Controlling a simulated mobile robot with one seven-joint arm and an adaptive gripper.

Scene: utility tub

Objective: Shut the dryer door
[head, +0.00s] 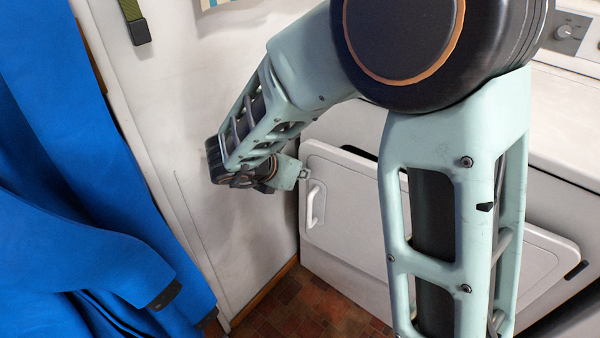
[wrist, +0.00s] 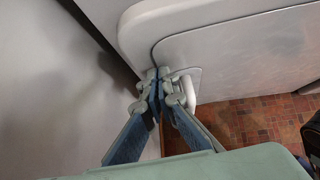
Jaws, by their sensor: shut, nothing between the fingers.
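The white dryer door (head: 345,195) is on the dryer front in the head view, partly hidden behind my arm. Its pale handle (head: 315,205) is near its left edge. My gripper (head: 304,174) is at the door's upper left edge, just above the handle. In the wrist view the door (wrist: 235,60) fills the upper right and the handle (wrist: 188,92) is just right of my fingertips (wrist: 155,76). The fingers are shut together and empty, close to the door edge. I cannot tell whether they touch it, or how far the door stands open.
A white wall (head: 215,225) stands close to the left of my gripper. Blue cloth (head: 85,190) hangs at the far left. The dryer top (head: 565,120) is at the right. The red tiled floor (head: 315,305) is bare below the door.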

